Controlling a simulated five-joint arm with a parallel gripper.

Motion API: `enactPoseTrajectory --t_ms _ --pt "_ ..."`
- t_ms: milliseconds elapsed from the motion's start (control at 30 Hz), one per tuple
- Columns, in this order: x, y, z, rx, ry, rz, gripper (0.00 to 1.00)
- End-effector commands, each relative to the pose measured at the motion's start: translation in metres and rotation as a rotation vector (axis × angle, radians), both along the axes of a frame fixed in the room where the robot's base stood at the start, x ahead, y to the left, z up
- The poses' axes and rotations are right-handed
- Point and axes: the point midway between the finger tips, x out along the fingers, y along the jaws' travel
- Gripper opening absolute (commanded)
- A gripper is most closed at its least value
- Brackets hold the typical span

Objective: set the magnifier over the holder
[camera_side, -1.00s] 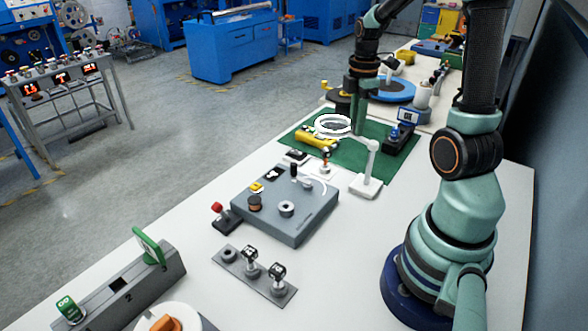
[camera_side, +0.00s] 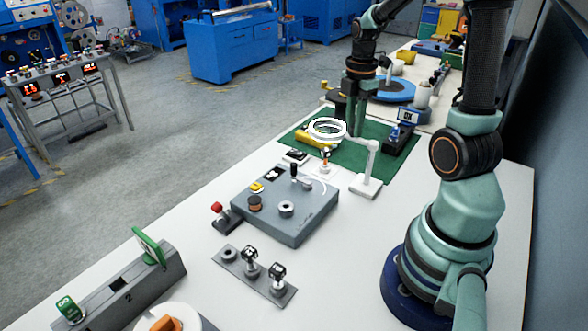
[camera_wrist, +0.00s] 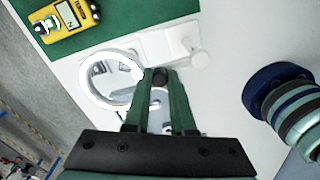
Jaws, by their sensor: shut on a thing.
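The magnifier is a white ring lens (camera_side: 326,129) on a jointed arm, rising from a white stand base (camera_side: 366,186). The ring also shows in the wrist view (camera_wrist: 88,92), left of my fingers. My gripper (camera_side: 354,132) is at the right, far edge of the ring; in the wrist view my fingers (camera_wrist: 160,76) close around a small dark piece beside the ring. A small holder with an orange and dark top (camera_side: 325,156) stands on a white pad, below and in front of the ring in the side view. The height gap between ring and holder is hard to tell.
A green mat (camera_side: 390,170) carries a yellow meter (camera_side: 315,138) and a dark device with a blue part (camera_side: 398,137). A blue round disc (camera_side: 394,91) lies behind. The white table is clear right of the box.

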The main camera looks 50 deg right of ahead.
Motion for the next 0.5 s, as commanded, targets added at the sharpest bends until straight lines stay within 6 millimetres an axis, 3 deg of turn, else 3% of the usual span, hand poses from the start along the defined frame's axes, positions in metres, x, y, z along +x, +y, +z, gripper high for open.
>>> enactPoseTrajectory --t_ms 33,100,500 --pt "0.0004 0.0011 0.0014 0.0 0.001 0.003 0.34" --pt "0.0003 0.0012 0.0012 0.0 0.001 0.003 0.53" --pt "0.0005 0.0005 0.0064 0.0 -0.001 0.001 0.53"
